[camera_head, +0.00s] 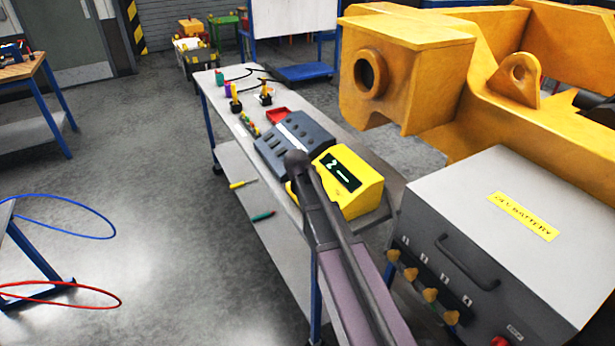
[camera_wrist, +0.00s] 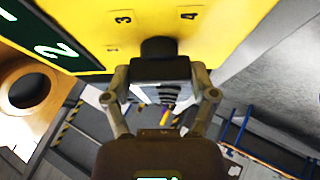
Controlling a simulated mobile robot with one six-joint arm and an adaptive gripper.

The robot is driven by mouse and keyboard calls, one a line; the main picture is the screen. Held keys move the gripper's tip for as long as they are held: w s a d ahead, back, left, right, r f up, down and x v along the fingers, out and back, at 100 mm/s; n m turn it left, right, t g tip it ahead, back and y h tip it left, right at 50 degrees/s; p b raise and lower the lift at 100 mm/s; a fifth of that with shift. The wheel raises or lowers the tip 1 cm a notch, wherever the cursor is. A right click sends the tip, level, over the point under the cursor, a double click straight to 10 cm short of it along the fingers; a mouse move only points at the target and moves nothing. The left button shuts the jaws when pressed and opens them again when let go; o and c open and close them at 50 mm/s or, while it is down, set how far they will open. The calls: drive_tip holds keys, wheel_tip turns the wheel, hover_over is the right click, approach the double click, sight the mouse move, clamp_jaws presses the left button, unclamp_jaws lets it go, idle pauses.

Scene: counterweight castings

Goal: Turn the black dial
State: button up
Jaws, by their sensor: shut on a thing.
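The black dial (camera_wrist: 158,47) is on the face of the yellow box (camera_wrist: 225,25), seen in the wrist view. My gripper (camera_wrist: 160,75) is shut on the dial, one finger at each side. The number labels 3 and 4 show on the face beside the dial. A dark display (camera_wrist: 50,35) on the box reads 2. In the head view the yellow box (camera_head: 362,200) sits on the bench, its display (camera_head: 341,171) also reading 2. My arm hides the dial and gripper there.
A dark grey device (camera_head: 277,155) stands beside the box on the grey bench (camera_head: 222,95), with a red tray (camera_head: 278,115) behind. A large yellow casting (camera_head: 430,60) and a grey battery box (camera_head: 510,220) are close on the right. Open floor lies left.

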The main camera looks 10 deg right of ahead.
drive_tip(key=shift+w+r, duration=0.1)
drive_tip(key=shift+w, duration=0.05)
drive_tip(key=o, duration=1)
